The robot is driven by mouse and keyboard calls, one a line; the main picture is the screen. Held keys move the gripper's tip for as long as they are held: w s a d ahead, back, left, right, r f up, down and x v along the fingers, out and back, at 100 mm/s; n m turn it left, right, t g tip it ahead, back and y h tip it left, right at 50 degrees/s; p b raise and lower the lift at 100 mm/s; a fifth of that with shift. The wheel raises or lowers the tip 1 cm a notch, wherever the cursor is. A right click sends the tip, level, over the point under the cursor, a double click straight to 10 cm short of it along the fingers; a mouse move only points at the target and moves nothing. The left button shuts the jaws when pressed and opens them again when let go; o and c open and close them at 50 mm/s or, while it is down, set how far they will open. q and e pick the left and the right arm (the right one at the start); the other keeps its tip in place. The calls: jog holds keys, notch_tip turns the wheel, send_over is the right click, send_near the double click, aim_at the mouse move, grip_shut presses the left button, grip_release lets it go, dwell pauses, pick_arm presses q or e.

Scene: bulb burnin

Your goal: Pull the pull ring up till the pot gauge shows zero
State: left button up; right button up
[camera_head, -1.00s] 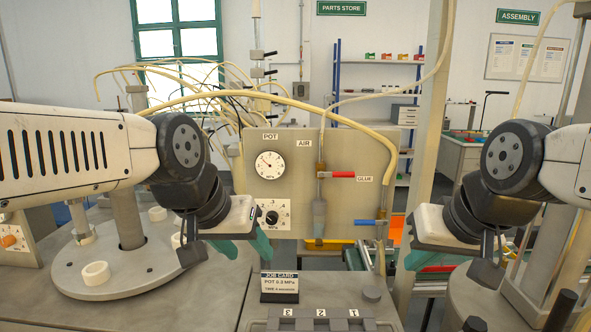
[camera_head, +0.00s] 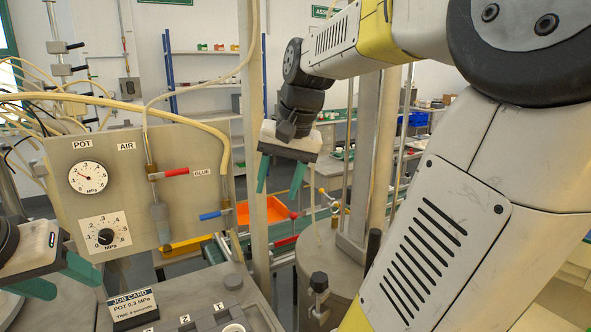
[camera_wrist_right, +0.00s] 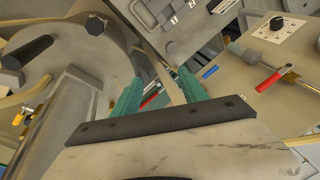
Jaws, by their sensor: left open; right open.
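The pot gauge (camera_head: 88,177) is a white dial under the POT label on the grey panel. Its needle points to the upper left; I cannot read the exact value. My right gripper (camera_head: 277,193) is open and empty, raised in front of the post, right of the panel. Its teal fingers also show apart in the right wrist view (camera_wrist_right: 158,88). My left gripper (camera_head: 60,278) is open and empty at the lower left, below the gauge, partly cut off by the frame edge.
A round grey lidded vessel (camera_head: 312,245) with black knobs stands at the lower right, partly behind my right arm. A red lever (camera_head: 176,172) and a blue lever (camera_head: 210,215) stick out from the panel. The job card (camera_head: 132,305) stands on the bench. An upright post (camera_head: 256,120) rises behind.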

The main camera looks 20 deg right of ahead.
jog(key=w+d+f+m+g+h, duration=0.1)
jog(key=w+d+f+m+g, duration=0.25)
jog(key=w+d+m, duration=0.55)
jog(key=w+d+f+m+g+h, duration=0.1)
jog(key=w+d+f+m+g, duration=0.25)
jog(key=d, duration=0.95)
jog(key=x, duration=0.7)
jog(key=shift+w+a+f, duration=0.15)
jog(key=shift+w+f, duration=0.1)
jog(key=shift+w, duration=0.1)
jog(key=shift+c, duration=0.4)
grip_shut()
